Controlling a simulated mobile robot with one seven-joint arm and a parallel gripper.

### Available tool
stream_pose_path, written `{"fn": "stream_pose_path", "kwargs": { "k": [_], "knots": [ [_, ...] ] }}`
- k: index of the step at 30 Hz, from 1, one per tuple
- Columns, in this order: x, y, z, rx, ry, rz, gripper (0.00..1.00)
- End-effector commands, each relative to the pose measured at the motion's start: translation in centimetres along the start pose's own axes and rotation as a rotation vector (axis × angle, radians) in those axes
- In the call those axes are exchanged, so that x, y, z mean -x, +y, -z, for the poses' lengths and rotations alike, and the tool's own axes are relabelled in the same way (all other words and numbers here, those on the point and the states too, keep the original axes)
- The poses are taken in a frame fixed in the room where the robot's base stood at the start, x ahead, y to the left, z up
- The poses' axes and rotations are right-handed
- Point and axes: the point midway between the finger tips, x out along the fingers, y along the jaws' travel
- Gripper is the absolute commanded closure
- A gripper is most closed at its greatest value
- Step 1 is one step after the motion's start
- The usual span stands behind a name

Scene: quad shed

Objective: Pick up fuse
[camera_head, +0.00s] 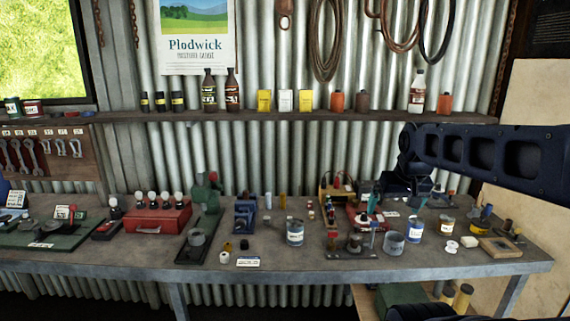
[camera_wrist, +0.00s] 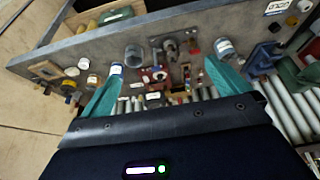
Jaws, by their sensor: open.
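My gripper (camera_wrist: 162,68) is open, with its two teal fingers spread wide and nothing held between them in the wrist view. In the head view my gripper (camera_head: 398,204) is over the right half of the workbench (camera_head: 330,266), partly hidden by my own arm. Between and beyond the fingers lies a cluster of small parts, including a red part (camera_wrist: 159,75). I cannot tell for certain which small part is the fuse.
A labelled tin (camera_head: 295,232) and a grey cup (camera_head: 394,243) stand near the cluster. A green stand (camera_head: 206,197) and a red box (camera_head: 157,218) are farther left. A shelf (camera_head: 300,116) with bottles runs along the corrugated wall. The bench's front strip is mostly clear.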

Motion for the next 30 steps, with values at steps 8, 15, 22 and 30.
{"fn": "stream_pose_path", "kwargs": {
  "k": [8,15,22,30],
  "knots": [
    [0.01,-0.01,0.00,-0.001,0.000,0.000,0.00],
    [0.02,-0.01,0.02,0.000,0.001,0.000,0.16],
    [0.02,-0.01,0.03,0.001,0.000,0.000,0.53],
    [-0.08,-0.08,0.26,0.002,0.003,0.003,0.53]
  ]
}}
